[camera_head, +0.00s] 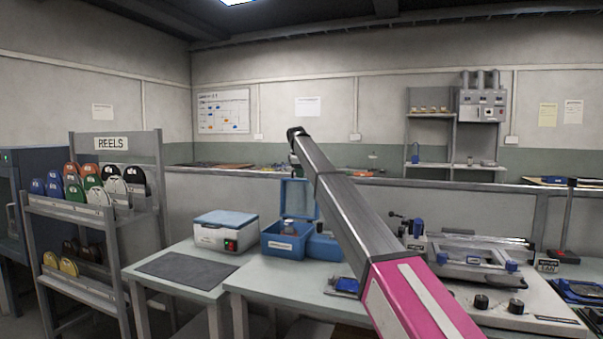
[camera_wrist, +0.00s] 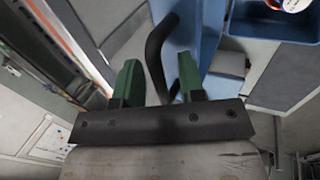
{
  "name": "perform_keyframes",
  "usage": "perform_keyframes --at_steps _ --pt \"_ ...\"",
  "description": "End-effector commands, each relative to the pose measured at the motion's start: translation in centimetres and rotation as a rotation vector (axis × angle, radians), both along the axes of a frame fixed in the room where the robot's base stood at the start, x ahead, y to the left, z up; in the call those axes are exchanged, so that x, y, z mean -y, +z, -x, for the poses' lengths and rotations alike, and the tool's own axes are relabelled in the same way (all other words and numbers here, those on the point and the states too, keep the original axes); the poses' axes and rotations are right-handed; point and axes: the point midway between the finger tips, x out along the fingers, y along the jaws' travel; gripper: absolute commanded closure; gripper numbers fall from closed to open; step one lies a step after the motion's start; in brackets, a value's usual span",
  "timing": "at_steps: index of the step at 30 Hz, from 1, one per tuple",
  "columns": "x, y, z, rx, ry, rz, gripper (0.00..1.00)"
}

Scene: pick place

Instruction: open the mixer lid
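The blue mixer box (camera_head: 283,247) stands on the table in the middle of the head view, with its blue lid (camera_head: 299,200) standing upright at the back. A small container (camera_head: 289,227) shows inside. In the wrist view, the blue lid panel (camera_wrist: 203,30) is just beyond my fingers and the box (camera_wrist: 265,33) is at the upper right. My gripper (camera_wrist: 158,78) has its two green fingers apart, with a dark curved handle (camera_wrist: 155,50) passing between them. Contact with the handle cannot be told. In the head view, my gripper is above the lid and mostly hidden by my arm.
A white box with a blue top (camera_head: 226,230) and a dark mat (camera_head: 187,268) lie to the left. A reel rack (camera_head: 100,220) stands farther left. A fixture machine (camera_head: 490,270) fills the right of the table. A shelf (camera_head: 430,163) is on the back wall.

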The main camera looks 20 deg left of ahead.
Motion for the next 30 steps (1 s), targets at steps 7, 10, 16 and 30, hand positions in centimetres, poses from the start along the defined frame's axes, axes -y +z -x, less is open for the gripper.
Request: perform_keyframes --at_steps 7,10,16,30 --pt "0.0 0.2 0.1 0.000 -0.002 -0.001 0.63" --pt "0.0 0.7 0.2 0.000 -0.002 -0.001 0.63" --pt "-0.1 2.9 1.1 0.000 -0.002 -0.001 0.63" --pt "-0.4 9.8 3.9 0.000 -0.001 0.000 0.63"
